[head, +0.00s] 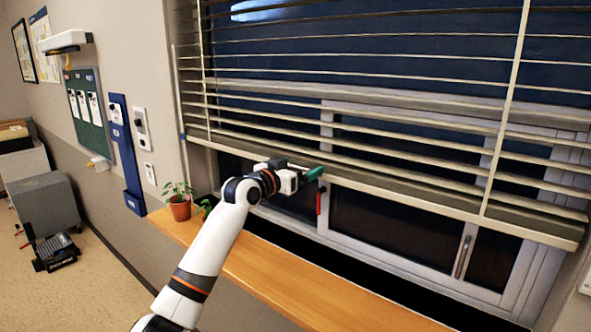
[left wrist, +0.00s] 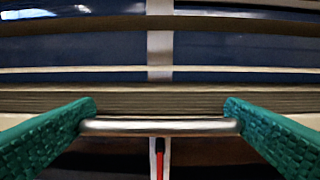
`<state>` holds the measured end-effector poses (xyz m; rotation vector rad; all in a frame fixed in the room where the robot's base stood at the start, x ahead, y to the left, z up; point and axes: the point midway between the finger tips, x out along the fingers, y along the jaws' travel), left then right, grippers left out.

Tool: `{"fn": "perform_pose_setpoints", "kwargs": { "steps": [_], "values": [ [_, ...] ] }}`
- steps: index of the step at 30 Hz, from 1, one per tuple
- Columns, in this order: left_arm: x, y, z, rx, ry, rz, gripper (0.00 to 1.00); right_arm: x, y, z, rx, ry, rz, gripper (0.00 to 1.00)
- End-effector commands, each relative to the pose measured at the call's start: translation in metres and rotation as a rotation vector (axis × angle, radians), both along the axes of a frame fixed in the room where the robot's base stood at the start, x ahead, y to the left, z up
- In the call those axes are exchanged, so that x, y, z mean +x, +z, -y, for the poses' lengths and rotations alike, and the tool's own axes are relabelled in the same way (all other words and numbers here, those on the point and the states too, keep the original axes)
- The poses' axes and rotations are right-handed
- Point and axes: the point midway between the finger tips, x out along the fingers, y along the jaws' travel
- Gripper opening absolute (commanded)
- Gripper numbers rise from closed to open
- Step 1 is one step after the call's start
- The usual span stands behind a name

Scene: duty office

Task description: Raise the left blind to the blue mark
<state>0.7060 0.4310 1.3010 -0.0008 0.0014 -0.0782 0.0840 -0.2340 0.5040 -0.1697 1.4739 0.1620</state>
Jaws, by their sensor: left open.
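The wide slatted blind (head: 400,192) hangs partly lowered over the window, its thick bottom rail sloping across the head view. My left gripper (head: 313,174) is at the rail, left of its middle. In the left wrist view its green fingers (left wrist: 160,112) are spread apart, with a metal bar handle (left wrist: 160,127) spanning between their tips below the slats. I cannot tell whether the tips touch the bar. A small blue mark (head: 182,136) shows on a thin pale strip at the window's left edge, near the height of the rail's left end. My right gripper is out of view.
A wooden sill (head: 265,270) runs below the window, with a potted plant (head: 180,208) at its left end. A red handle (head: 319,203) hangs just below my gripper. A blue wall panel (head: 126,150) is further left.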

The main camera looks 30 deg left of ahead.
Motion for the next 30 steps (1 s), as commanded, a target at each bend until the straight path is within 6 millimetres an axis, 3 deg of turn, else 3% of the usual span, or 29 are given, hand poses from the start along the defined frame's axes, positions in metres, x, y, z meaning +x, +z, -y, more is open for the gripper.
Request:
{"fn": "perform_pose_setpoints", "kwargs": {
  "steps": [5, 21, 30],
  "values": [
    [-0.012, -0.002, -0.001, 0.002, 0.0, 0.001, 0.94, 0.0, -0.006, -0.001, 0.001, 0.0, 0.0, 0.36],
    [-0.108, -0.003, -0.009, 0.002, 0.001, -0.001, 0.94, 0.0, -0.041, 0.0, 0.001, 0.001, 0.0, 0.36],
    [-0.119, 0.0, -0.01, 0.0, 0.0, -0.001, 0.94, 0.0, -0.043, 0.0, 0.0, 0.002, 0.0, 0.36]
  ]
}}
